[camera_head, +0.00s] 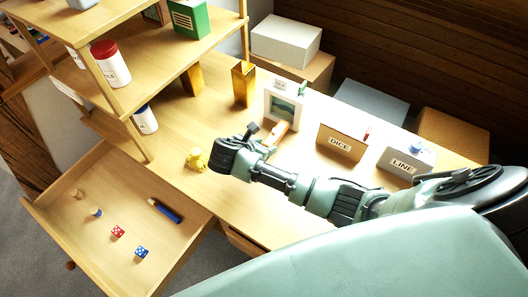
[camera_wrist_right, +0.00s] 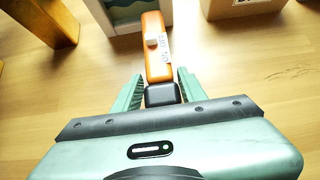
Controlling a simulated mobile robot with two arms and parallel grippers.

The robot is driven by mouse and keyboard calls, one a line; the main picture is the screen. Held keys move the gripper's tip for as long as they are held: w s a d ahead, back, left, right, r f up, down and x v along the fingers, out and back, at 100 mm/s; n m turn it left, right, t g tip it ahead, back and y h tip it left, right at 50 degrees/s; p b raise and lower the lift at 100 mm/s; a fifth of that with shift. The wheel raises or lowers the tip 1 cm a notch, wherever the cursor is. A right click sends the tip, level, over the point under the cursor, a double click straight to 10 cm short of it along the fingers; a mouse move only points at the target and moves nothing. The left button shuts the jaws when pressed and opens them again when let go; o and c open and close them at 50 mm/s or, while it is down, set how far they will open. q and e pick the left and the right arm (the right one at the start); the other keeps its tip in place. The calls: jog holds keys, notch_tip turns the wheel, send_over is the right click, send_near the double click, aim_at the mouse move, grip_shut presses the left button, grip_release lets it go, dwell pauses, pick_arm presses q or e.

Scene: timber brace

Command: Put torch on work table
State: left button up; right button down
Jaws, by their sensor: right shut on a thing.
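The torch (camera_head: 277,132) has an orange body and lies or hovers at the table top, just in front of a picture frame; I cannot tell whether it touches the wood. In the right wrist view the torch (camera_wrist_right: 157,48) points away from me, with a label on its body and its dark end between my fingers. My right gripper (camera_wrist_right: 162,88) is shut on that dark end. In the head view my right gripper (camera_head: 264,143) reaches in from the right, low over the work table (camera_head: 215,125). My left gripper is not in view.
A picture frame (camera_head: 283,108) stands close beyond the torch. Labelled boxes, DICE (camera_head: 340,143) and LINE (camera_head: 402,162), stand to the right. A yellow figure (camera_head: 196,159) is left of my gripper. An open drawer (camera_head: 118,190) holds dice and small items. Shelves rise at left.

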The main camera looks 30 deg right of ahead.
jog(key=shift+f, duration=1.75)
jog(key=shift+f, duration=0.15)
jog(key=c, duration=0.8)
grip_release()
jog(key=shift+s+a+r, duration=0.1)
jog(key=shift+a+r, duration=0.05)
jog(key=shift+r, duration=0.15)
jog(key=v, duration=1.1)
jog(key=shift+s+a+r, duration=0.1)
jog(key=shift+a+r, duration=0.1)
jog(key=shift+r, duration=0.05)
